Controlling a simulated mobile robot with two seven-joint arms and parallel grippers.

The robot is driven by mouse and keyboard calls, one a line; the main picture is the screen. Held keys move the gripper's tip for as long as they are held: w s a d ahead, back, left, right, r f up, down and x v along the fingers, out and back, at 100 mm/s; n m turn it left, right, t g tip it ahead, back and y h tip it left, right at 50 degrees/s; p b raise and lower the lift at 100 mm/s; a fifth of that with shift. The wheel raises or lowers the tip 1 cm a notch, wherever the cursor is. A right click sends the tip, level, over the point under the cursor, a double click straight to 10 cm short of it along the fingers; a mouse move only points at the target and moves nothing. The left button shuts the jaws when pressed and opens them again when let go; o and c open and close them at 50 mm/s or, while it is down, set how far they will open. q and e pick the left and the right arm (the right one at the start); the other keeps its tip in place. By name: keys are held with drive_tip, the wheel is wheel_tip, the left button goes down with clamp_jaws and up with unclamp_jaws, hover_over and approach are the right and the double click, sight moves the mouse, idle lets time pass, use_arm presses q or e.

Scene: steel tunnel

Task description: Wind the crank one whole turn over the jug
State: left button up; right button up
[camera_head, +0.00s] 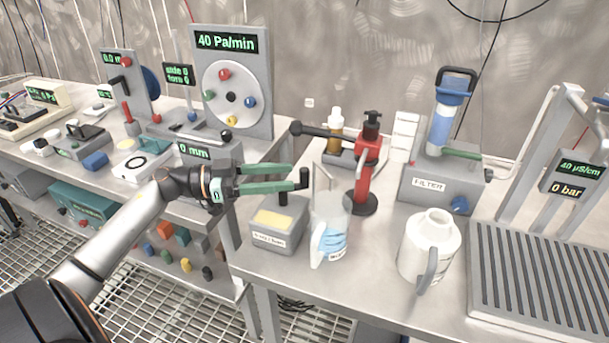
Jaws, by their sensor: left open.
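A red stand (365,168) with a black top and a round black foot stands on the right-hand bench. A black crank arm (325,133) reaches left from it and ends in a dark knob (296,128). A clear jug (331,225) with blue contents stands in front of the red stand, handle toward me. A white jug (430,245) stands further right. My left gripper (298,176) has green fingers, points right, and is open. It is below the knob in the picture and left of the clear jug, apparently holding nothing. My right gripper is out of view.
A grey box (279,225) with a yellow panel and black knob sits just below my left fingers. A filter unit (442,180) stands behind the white jug. A ribbed grey tray (540,275) fills the right. Panels and small devices crowd the left bench.

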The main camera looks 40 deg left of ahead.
sight(303, 183)
use_arm(q)
drive_tip(key=shift+x, duration=2.55)
drive_tip(key=shift+c, duration=0.3)
drive_tip(key=shift+a, duration=0.1)
clamp_jaws()
drive_tip(key=shift+r, duration=0.1)
